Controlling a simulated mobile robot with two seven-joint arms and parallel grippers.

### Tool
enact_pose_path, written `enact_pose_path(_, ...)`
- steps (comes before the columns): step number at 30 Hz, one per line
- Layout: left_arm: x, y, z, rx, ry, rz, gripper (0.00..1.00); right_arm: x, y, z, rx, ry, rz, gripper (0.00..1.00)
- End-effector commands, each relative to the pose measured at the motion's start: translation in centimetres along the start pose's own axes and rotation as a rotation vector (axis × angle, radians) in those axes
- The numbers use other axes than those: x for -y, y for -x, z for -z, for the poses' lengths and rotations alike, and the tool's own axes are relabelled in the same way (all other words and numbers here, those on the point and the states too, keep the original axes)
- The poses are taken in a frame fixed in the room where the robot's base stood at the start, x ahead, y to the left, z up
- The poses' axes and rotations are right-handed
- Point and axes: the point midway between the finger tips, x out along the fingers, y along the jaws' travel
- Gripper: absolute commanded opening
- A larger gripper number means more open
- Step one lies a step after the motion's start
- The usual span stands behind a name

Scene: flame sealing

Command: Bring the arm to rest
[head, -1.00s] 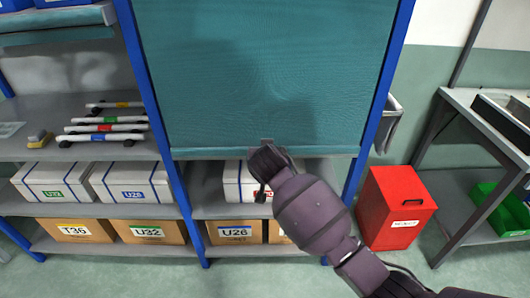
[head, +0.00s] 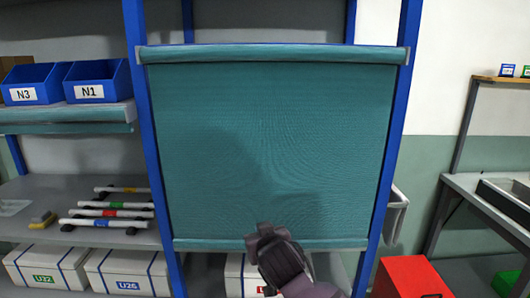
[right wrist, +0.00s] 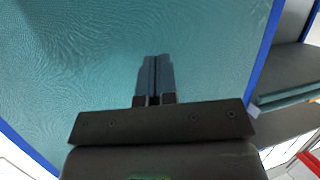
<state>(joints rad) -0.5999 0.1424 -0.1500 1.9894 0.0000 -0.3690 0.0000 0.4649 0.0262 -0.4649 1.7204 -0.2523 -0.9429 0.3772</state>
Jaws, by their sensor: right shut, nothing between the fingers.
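My right gripper (right wrist: 155,75) is shut and empty in the right wrist view, its two dark fingers together in front of a teal roller blind (right wrist: 80,60). In the head view my right arm comes up from the bottom, and the gripper end (head: 265,232) shows at the lower edge of the pulled-down blind (head: 270,130). I cannot tell whether the gripper touches the blind. The blind spans the bay between two blue posts and hides what lies behind it. My left gripper is not in view.
At the left, blue bins N3 (head: 30,85) and N1 (head: 95,82) stand on a shelf above several striped rods (head: 108,212). White boxes U32 (head: 45,270) and U26 (head: 125,272) sit below. A red bin (head: 408,278) and a grey bench (head: 480,205) are at the right.

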Motion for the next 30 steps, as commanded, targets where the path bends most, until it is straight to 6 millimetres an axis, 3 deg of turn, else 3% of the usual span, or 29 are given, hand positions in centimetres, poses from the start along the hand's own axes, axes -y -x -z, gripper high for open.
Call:
enact_pose_path(5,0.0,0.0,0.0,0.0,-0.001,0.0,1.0,-1.9,1.2,-1.1,-0.1,0.026,0.043,0.0)
enact_pose_path(11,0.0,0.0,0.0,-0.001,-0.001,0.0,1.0,-5.0,3.2,-4.9,-0.162,0.025,0.04,0.0)
enact_pose_path(20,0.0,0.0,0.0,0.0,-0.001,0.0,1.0,-11.1,9.1,-15.5,-0.157,-0.009,-0.044,0.0)
enact_pose_path(30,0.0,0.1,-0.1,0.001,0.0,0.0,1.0,-15.8,19.0,-29.5,0.032,-0.084,-0.163,0.0)
